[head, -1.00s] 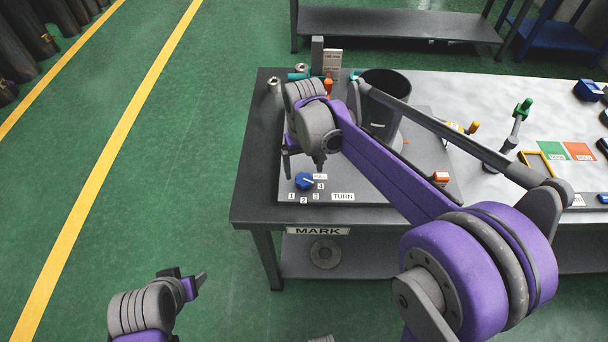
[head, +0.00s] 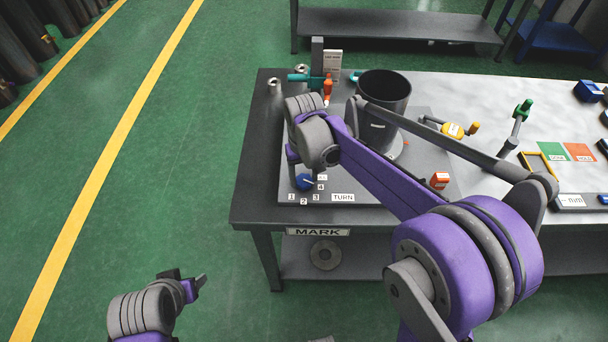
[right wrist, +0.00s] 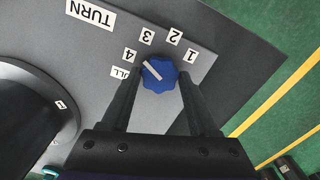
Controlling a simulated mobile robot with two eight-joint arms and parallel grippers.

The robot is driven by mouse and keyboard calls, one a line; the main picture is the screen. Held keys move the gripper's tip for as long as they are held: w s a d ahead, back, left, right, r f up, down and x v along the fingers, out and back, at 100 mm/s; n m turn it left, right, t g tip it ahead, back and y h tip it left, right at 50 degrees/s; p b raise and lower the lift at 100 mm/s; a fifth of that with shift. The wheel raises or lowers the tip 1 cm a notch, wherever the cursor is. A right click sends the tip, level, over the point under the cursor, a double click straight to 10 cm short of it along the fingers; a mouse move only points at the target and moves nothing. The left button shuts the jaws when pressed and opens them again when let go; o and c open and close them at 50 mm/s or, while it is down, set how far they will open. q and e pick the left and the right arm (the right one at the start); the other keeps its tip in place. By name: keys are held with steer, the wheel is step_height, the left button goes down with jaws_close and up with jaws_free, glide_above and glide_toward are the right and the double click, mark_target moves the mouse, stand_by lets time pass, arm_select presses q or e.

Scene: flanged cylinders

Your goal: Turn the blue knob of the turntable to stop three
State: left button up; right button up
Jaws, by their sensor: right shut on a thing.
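The blue knob (head: 304,182) sits at the front left of the grey turntable plate (head: 400,182). In the right wrist view the knob (right wrist: 160,85) has a white pointer line aimed close to the label 4 (right wrist: 130,55). Labels 1, 2 and 3 (right wrist: 147,36) lie around it, and a partly hidden label is beyond 4. My right gripper (head: 304,174) reaches down over the knob and is shut on it, one finger on each side. My left gripper (head: 198,288) is low at the left, away from the table; its jaw opening is unclear.
A dark cylinder (head: 384,92) stands on the plate behind my right arm. An orange block (head: 439,180) and a TURN label (head: 343,197) are on the plate.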

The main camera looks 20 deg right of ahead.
mark_target(304, 180)
steer(key=shift+c, duration=0.7)
steer(key=shift+m+b, duration=0.35)
steer(key=shift+m, duration=1.45)
steer(key=o, duration=1.4)
steer(key=shift+c, duration=0.2)
steer(key=shift+r, duration=0.1)
step_height(304, 180, up, 11)
steer(key=shift+f+p, duration=0.2)
steer(key=shift+p, duration=0.1)
